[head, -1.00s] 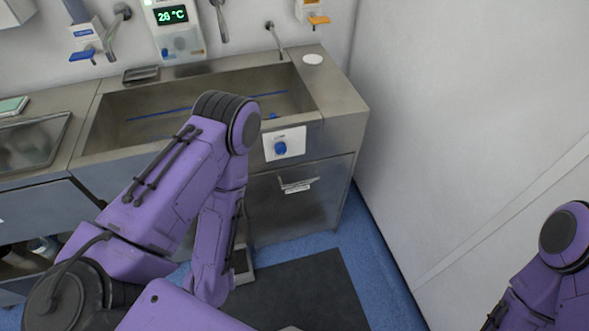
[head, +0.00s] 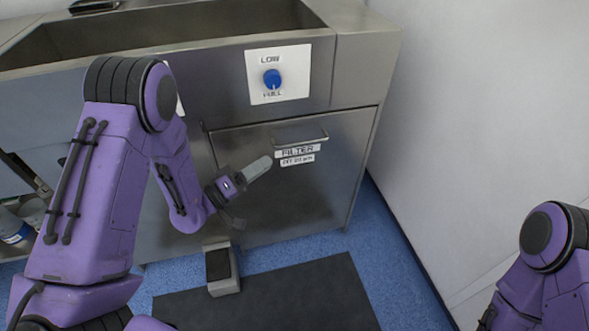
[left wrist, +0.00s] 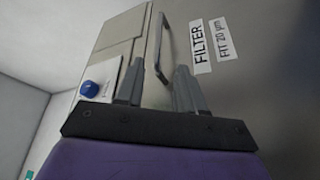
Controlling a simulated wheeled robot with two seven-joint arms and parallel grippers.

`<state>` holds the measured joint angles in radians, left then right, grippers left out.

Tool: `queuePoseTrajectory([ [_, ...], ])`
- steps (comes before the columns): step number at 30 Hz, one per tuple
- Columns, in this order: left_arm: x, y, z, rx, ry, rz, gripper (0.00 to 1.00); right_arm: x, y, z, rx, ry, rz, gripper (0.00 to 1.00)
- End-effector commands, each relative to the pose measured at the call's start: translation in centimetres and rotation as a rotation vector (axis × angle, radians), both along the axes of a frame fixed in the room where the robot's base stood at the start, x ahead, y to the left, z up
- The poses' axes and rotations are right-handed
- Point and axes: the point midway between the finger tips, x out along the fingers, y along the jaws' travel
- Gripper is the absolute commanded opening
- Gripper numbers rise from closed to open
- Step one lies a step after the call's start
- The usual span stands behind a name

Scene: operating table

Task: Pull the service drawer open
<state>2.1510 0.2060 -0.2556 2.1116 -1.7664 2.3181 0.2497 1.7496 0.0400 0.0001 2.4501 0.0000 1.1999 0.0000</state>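The service drawer is a steel front (head: 330,180) below the sink, with a bar handle (head: 300,138) near its top and a FILTER label (head: 298,152) under it. The front sits flush and looks shut. My left gripper (head: 250,192) is open and empty, below and left of the handle. In the left wrist view, my left gripper's two fingers (left wrist: 157,88) stand apart, and the handle (left wrist: 160,45) lies beyond their tips, roughly in line with the gap. I see no contact. Only part of my right arm shows at the lower right; its gripper is out of view.
A blue knob (head: 272,79) on a LOW/FULL plate sits above the drawer. A foot pedal (head: 222,268) stands on the floor near a dark mat (head: 280,300). A white wall (head: 480,120) is close on the right.

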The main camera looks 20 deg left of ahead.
Motion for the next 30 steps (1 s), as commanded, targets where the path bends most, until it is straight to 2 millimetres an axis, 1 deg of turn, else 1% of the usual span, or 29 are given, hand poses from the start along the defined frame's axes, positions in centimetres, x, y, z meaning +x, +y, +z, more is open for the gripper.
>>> queuePoseTrajectory([
  [1,0.1,-0.1,-0.1,-0.01,-0.006,-0.013,0.38,0.0,0.0,-0.5,-0.001,-0.001,0.0,0.0],
  [5,1.3,-1.0,0.7,-0.014,-0.008,-0.023,0.38,0.0,0.0,0.0,-0.001,-0.001,0.0,0.0],
  [12,5.5,-4.2,1.9,-0.013,-0.01,-0.023,0.38,0.0,0.0,0.5,-0.001,-0.001,0.0,0.0],
  [16,7.2,-5.5,2.3,-0.013,-0.008,-0.02,0.38,0.0,0.0,0.6,-0.001,-0.001,0.0,0.0],
  [21,8.1,-6.2,2.5,-0.015,-0.006,-0.019,0.38,0.0,0.0,0.6,-0.001,-0.001,0.0,0.0],
  [27,8.2,-6.2,2.5,-0.015,-0.005,-0.017,0.38,0.0,0.0,0.6,0.0,0.0,0.0,0.0],
  [28,8.2,-6.2,2.5,-0.015,-0.005,-0.017,0.35,0.0,0.0,0.6,0.0,0.0,0.0,0.0],
  [29,8.2,-6.2,2.4,-0.015,-0.005,-0.017,0.25,0.0,0.0,0.6,0.0,0.0,0.0,0.0],
  [30,8.2,-6.2,2.5,-0.015,-0.005,-0.017,0.12,0.0,0.0,0.6,0.0,0.0,0.0,0.0],
])
